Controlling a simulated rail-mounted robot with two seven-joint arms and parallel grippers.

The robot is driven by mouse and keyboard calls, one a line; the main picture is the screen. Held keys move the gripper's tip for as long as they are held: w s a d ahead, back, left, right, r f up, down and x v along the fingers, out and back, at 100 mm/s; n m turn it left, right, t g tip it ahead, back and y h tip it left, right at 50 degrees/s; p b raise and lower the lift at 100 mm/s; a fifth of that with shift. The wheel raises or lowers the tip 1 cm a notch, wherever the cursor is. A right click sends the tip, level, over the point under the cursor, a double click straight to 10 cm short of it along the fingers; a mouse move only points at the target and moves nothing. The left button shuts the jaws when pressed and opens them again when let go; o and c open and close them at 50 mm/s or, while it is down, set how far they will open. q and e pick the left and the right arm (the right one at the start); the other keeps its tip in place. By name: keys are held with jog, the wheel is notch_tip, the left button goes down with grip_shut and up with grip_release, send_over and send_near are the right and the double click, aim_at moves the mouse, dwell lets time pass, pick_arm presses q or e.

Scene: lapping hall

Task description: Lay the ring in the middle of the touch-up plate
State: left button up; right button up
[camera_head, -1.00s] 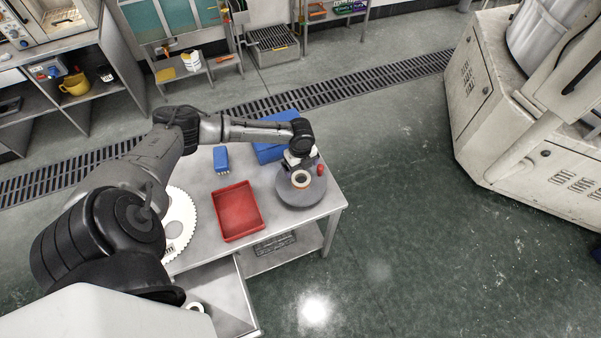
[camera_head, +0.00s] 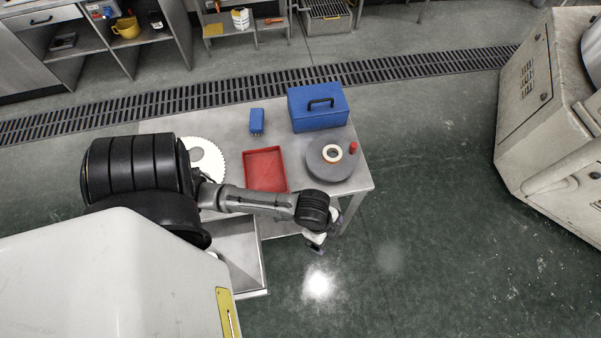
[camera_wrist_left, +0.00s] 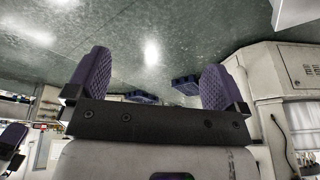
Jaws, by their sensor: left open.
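The ring (camera_head: 332,153), pale with an orange-brown edge, lies flat on the round grey touch-up plate (camera_head: 322,174) at the right end of the steel table. It sits close to the plate's middle, perhaps slightly towards the far side. My left gripper (camera_head: 316,245) is off the table's front edge, over the floor, clear of ring and plate. In the left wrist view its two purple padded fingers (camera_wrist_left: 153,80) stand wide apart with nothing between them.
On the table (camera_head: 235,122) are a red tray (camera_head: 265,170), a blue block (camera_head: 256,121), a blue toolbox (camera_head: 318,110) and a white toothed disc (camera_head: 207,158). A small red object (camera_head: 353,147) stands beside the plate. An open drawer (camera_head: 240,250) juts out in front.

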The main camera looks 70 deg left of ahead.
pick_arm(q)
jog(key=s+a+r+n+y, duration=0.1)
jog(key=s+r+n, duration=0.3)
jog(key=s+n, duration=0.3)
jog(key=shift+r+n+t+y, duration=0.25)
jog(key=shift+n+t+y, duration=0.15)
jog(key=shift+n, duration=0.1)
